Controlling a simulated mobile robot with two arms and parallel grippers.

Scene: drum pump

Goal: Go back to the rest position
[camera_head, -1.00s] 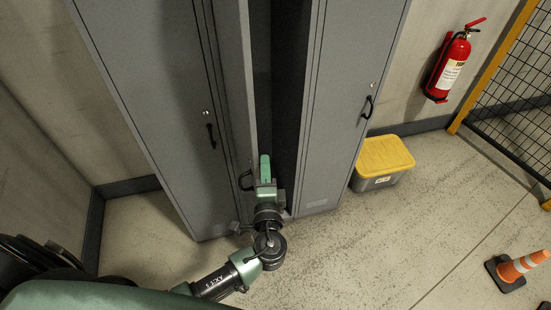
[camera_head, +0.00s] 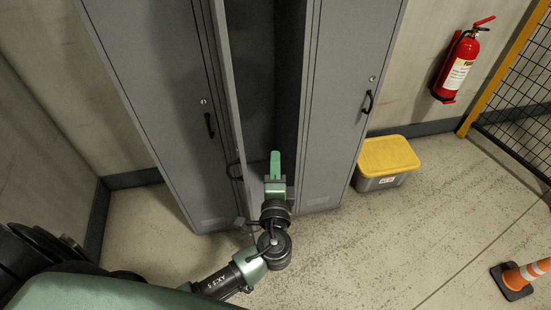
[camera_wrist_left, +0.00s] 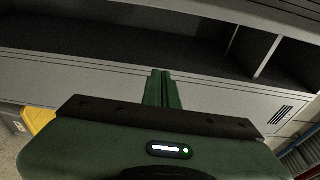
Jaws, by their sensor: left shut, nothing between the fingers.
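My left gripper (camera_head: 275,158) is in front of the grey lockers, before the dark opening of the middle locker (camera_head: 262,110). Its green fingers are together and hold nothing. My right gripper is not in these views.
Shut lockers stand on the left (camera_head: 160,90) and right (camera_head: 343,100). A grey box with a yellow lid (camera_head: 388,157) sits on the floor to the right. A red fire extinguisher (camera_head: 458,66) hangs on the wall. An orange cone (camera_head: 520,274) stands at lower right. The floor between is clear.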

